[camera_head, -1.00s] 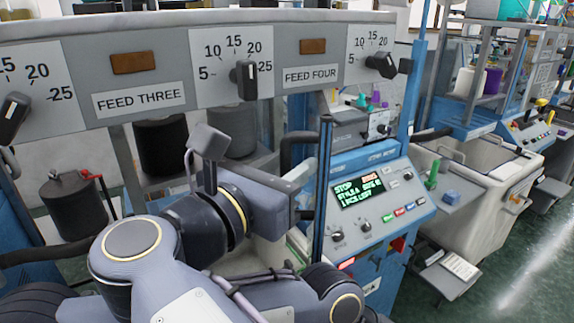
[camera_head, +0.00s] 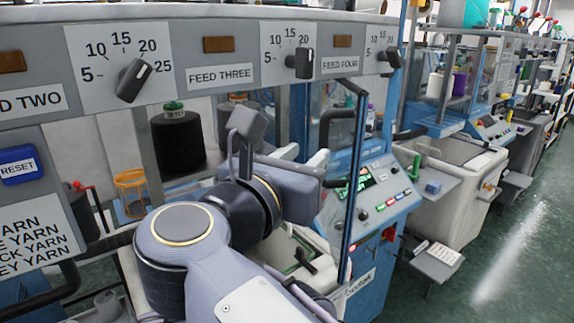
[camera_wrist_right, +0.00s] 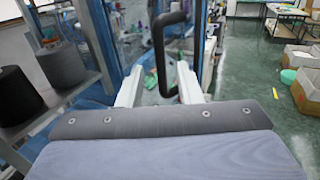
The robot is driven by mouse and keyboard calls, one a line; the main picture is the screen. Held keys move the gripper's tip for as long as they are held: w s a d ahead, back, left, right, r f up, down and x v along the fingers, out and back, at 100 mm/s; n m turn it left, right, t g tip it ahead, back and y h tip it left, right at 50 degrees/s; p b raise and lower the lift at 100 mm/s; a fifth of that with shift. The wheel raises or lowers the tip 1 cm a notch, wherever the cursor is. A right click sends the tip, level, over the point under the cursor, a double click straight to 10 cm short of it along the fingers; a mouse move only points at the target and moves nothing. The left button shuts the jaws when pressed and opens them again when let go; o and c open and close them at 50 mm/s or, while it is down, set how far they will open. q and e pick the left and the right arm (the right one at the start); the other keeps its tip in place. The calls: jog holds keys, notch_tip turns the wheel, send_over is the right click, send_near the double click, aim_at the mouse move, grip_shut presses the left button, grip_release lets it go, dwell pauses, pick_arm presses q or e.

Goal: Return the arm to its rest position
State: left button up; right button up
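My right arm (camera_head: 215,255) reaches in from the bottom of the head view, in front of the knitting machine. Its right gripper (camera_head: 304,157) points away toward the machine's blue frame, with pale fingers partly hidden behind the grey gripper body. In the right wrist view, the two white fingers of the gripper (camera_wrist_right: 160,70) stand apart. A black bar handle (camera_wrist_right: 172,55) appears between and beyond them; I cannot tell whether they touch it. The handle also shows in the head view (camera_head: 325,128). No held object shows. My left gripper is not in view.
The dial rail (camera_head: 220,62) spans above the arm. A black yarn cone (camera_head: 178,142) stands behind it. A blue control panel (camera_head: 375,195) and white bin (camera_head: 455,195) stand at the right. Green floor (camera_head: 510,250) is open at far right.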

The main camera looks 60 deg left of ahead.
jog(key=shift+w, duration=0.1)
dwell(0.6)
jog(key=w+d+r+n+t+y, duration=0.1)
jog(key=w+d+r+n+y, duration=0.4)
jog(key=w+d+r+n, duration=0.7)
jog(key=w+d+f+n+g+h, duration=0.15)
jog(key=w+d+f+n, duration=0.4)
jog(key=d, duration=0.55)
jog(key=w+d+f+n+g, duration=0.2)
jog(key=d+f+n, duration=0.4)
jog(key=d+f, duration=0.4)
jog(key=s+d+f+n+g+h, duration=0.25)
jog(key=d+f+h, duration=0.25)
jog(key=d+f, duration=0.8)
jog(key=s+d+f+g+h, duration=0.2)
jog(key=s+d+f, duration=0.3)
jog(key=f, duration=0.3)
jog(key=s+d+f+n+g+h, duration=0.1)
jog(key=s+d+f+g+h, duration=0.1)
jog(key=s+d+f, duration=0.4)
notch_tip(320, 180, down, 2)
jog(key=shift+s+d+f+n, duration=0.25)
jog(key=shift+s+n, duration=0.05)
jog(key=shift+s, duration=0.8)
